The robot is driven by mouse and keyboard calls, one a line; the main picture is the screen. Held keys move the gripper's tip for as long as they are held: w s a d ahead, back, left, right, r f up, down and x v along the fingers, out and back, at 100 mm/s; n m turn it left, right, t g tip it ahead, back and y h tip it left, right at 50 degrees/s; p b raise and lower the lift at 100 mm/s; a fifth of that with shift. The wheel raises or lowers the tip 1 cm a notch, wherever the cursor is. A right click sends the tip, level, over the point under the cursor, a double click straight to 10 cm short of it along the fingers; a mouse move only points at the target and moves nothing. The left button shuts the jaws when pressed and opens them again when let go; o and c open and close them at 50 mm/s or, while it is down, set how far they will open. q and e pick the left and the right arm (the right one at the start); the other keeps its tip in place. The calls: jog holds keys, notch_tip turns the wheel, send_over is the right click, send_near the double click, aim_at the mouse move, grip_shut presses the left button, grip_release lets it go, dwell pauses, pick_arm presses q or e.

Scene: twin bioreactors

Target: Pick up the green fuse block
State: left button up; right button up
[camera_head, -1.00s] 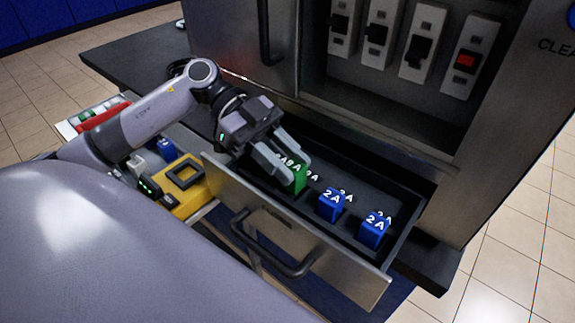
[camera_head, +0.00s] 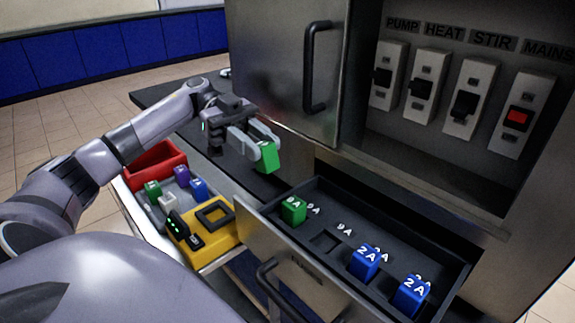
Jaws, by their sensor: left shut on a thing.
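My left gripper (camera_head: 262,150) is shut on a green fuse block (camera_head: 268,159) and holds it in the air, left of and above the open drawer (camera_head: 290,250). The held block is tilted and partly covered by the fingers. Another green fuse block (camera_head: 293,210), marked 9A, sits upright in the drawer's left part. An empty square slot (camera_head: 325,241) shows to the right of it. My right gripper is not in view.
Two blue 2A blocks (camera_head: 364,262) (camera_head: 410,295) sit at the drawer's right. A tray with a red bin (camera_head: 155,160), several small blocks and a yellow device (camera_head: 207,238) stands at left. The cabinet with switches (camera_head: 468,98) rises behind.

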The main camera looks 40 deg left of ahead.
pick_arm(q)
jog(key=a+r+y+p, duration=0.2)
jog(key=a+y, duration=0.1)
jog(key=a, duration=0.6)
jog(key=shift+w+a, duration=0.4)
